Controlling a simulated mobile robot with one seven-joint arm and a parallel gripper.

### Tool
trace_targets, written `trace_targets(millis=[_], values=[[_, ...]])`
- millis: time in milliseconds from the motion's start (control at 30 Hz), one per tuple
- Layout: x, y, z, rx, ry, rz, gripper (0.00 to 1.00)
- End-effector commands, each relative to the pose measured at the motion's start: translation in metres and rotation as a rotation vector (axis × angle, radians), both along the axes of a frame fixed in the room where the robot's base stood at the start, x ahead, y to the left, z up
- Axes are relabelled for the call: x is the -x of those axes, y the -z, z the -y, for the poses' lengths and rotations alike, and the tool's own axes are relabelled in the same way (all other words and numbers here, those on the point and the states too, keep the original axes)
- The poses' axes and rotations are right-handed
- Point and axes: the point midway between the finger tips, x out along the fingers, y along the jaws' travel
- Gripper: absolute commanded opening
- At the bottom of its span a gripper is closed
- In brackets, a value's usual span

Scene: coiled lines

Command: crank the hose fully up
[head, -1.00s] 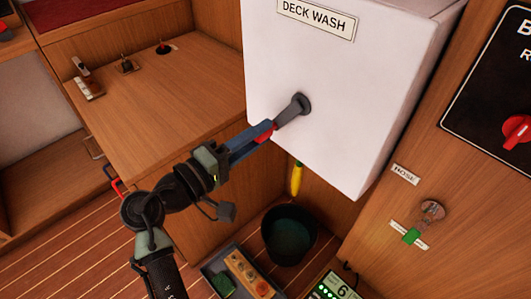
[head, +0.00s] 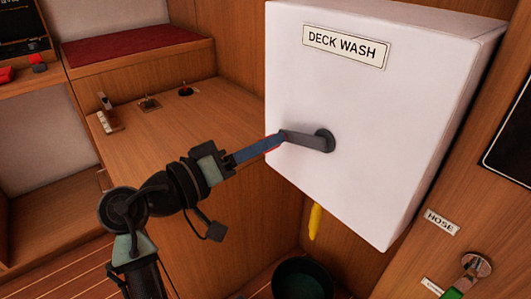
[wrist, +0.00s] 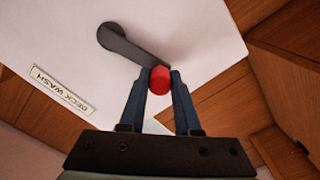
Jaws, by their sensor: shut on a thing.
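The white deck wash box (head: 385,70) hangs on the wall. A dark grey crank arm (head: 305,139) on its front points left from its hub, and also shows in the wrist view (wrist: 135,48). My gripper (head: 279,141) is at the crank's outer end. In the wrist view its two blue fingers (wrist: 160,82) are closed on the crank's red knob (wrist: 160,80). A yellow hose end (head: 315,222) hangs just below the box. Any hose inside the box is hidden.
A dark bucket (head: 302,280) stands on the floor under the box. A wooden counter (head: 165,135) with small fittings lies to the left. A panel marked HOSE (head: 441,221) with a round metal fitting (head: 477,265) is at the right.

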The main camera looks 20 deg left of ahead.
Motion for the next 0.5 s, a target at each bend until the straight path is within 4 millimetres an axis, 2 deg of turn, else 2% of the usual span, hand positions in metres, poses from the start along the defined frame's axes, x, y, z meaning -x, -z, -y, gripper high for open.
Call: trace_targets(millis=[467,500], values=[[-0.0005,-0.0057,-0.0027,-0.009,-0.008,0.018,0.0],[-0.0005,-0.0057,-0.0027,-0.009,-0.007,0.019,0.33]])
